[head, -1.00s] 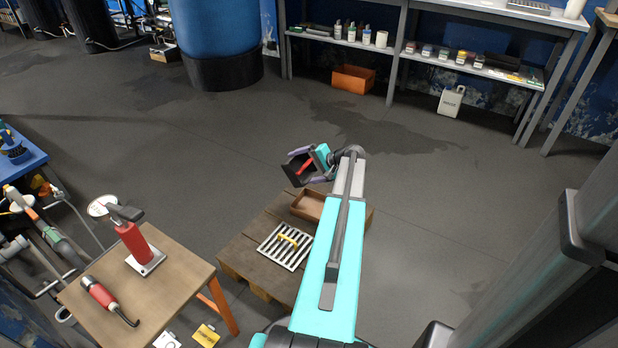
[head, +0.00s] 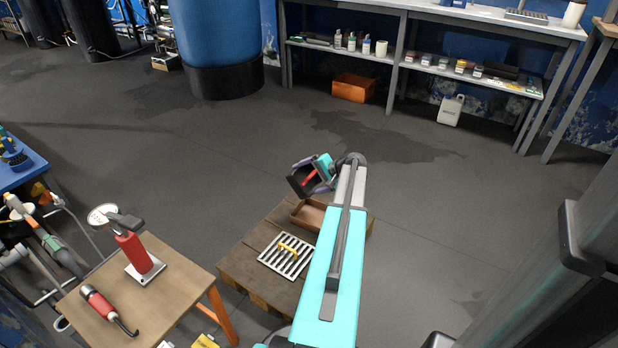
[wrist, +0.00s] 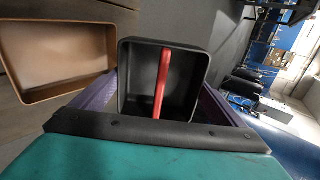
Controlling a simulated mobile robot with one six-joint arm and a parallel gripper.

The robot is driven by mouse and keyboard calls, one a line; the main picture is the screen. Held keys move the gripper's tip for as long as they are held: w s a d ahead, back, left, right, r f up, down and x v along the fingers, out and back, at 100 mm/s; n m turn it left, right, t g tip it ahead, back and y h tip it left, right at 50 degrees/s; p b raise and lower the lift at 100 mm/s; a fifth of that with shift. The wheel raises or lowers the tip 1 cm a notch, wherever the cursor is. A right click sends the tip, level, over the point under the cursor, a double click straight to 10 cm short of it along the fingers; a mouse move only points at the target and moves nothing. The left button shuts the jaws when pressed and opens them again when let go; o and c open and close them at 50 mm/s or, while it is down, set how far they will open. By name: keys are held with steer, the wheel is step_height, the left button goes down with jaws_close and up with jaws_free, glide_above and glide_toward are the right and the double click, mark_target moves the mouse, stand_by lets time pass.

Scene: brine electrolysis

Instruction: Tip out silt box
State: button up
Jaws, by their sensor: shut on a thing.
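The silt box (head: 299,184) is a small dark open box with a red bar handle (wrist: 161,80) across it. My gripper (head: 318,175) is shut on it and holds it in the air above the far side of the wooden pallet. In the wrist view the silt box (wrist: 133,95) sits between the purple fingers, with its open side towards the camera. In the head view it is tilted well over. A shallow brown tray (head: 308,213) stands on the pallet just below and beside it; the tray (wrist: 62,86) also shows at the left of the wrist view. I see no silt falling.
A slotted metal grate (head: 272,262) with a yellow handle lies on the pallet (head: 238,266). A wooden table (head: 182,291) at the lower left bears a red tool on a stand and a red-handled tool. The floor beyond the pallet is clear.

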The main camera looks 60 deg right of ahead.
mark_target(300, 178)
steer(key=shift+w+d+r+g+p, duration=0.15)
steer(key=shift+w+g+p, duration=0.2)
steer(key=shift+g+p, duration=0.6)
steer(key=shift+w+a+r+g+p, duration=0.15)
steer(key=shift+w+g+p, duration=0.3)
steer(key=shift+p, duration=0.75)
steer(key=shift+w+d+r+g+p, duration=0.15)
steer(key=shift+w+g+p, duration=0.15)
steer(key=shift+g+p, duration=0.65)
steer(key=shift+w+p, duration=0.1)
steer(key=shift+p, duration=0.7)
steer(key=shift+r+g+p, duration=0.1)
steer(key=shift+g+p, duration=0.35)
steer(key=shift+p, duration=0.2)
steer(key=g+p, duration=0.1)
steer(key=p, duration=0.2)
steer(key=w+g+p, duration=0.1)
steer(key=g+p, duration=0.1)
steer(key=p, duration=0.1)
steer(key=shift+w+r+g, duration=0.15)
steer(key=shift+r+g, duration=0.15)
steer(key=shift+r, duration=0.1)
steer(key=shift+w+g+p, duration=0.15)
steer(key=shift+g+p, duration=0.35)
steer(key=shift+p, duration=0.35)
